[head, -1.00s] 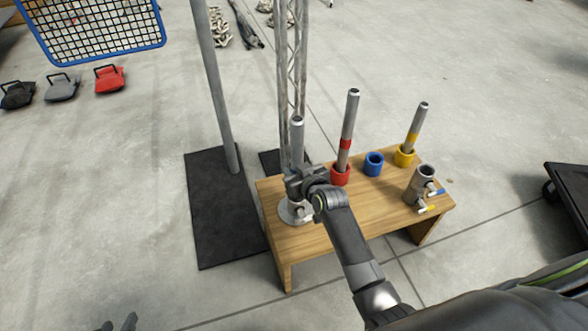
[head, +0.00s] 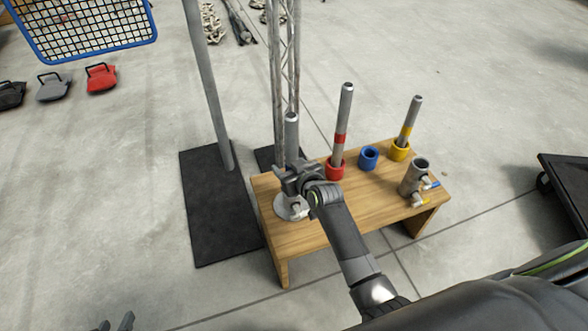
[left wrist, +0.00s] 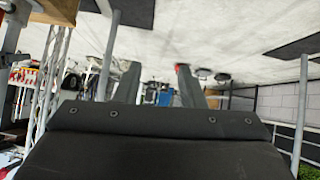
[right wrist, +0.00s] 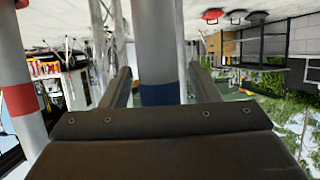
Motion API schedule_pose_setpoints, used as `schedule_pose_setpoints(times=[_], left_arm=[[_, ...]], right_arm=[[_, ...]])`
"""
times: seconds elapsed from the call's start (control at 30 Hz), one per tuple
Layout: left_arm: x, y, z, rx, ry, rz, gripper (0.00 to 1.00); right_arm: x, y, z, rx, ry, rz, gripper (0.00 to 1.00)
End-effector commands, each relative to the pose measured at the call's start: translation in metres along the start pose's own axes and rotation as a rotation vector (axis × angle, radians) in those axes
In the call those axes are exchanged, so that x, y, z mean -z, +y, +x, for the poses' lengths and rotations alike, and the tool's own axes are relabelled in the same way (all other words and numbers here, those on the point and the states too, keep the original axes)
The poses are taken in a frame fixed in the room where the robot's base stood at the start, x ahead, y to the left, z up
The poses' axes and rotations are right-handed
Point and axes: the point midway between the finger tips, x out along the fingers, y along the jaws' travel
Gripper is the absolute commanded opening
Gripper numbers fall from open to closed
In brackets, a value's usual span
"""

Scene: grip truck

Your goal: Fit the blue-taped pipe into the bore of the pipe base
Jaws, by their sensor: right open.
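The blue-taped pipe (head: 291,135) stands upright over the round metal pipe base (head: 285,213) at the bench's left end. My right gripper (head: 288,180) is open, with its fingers apart on either side of this pipe. In the right wrist view, the pipe (right wrist: 157,40) and its dark blue tape band (right wrist: 160,95) show between the two fingers. The gripper and arm hide where the pipe meets the bore, so I cannot tell its depth. My left gripper (head: 115,323) is far from the bench at the lower left edge; its fingers are apart and empty in the left wrist view (left wrist: 156,85).
A red-taped pipe (head: 342,120) stands in a red cup, a yellow-taped one (head: 411,120) in a yellow cup. The blue cup (head: 368,158) is empty. A grey clamp fitting (head: 413,177) stands at the right of the wooden bench (head: 345,220). A tall pole (head: 208,85) rises behind.

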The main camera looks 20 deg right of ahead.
Motion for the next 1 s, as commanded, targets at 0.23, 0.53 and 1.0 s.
schedule_pose_setpoints(times=[0.23,0.53,1.0], left_arm=[[0.014,-0.001,-0.001,0.006,0.057,0.007,0.36],[-0.045,0.006,-0.015,-0.031,-0.245,-0.029,0.36],[-0.102,0.004,-0.025,-0.022,-0.544,-0.052,0.36]], right_arm=[[0.001,0.000,-0.004,0.000,0.001,0.000,0.56],[0.002,0.000,-0.029,-0.001,0.002,0.000,0.56],[0.003,0.000,-0.119,-0.001,0.002,0.002,0.56]])
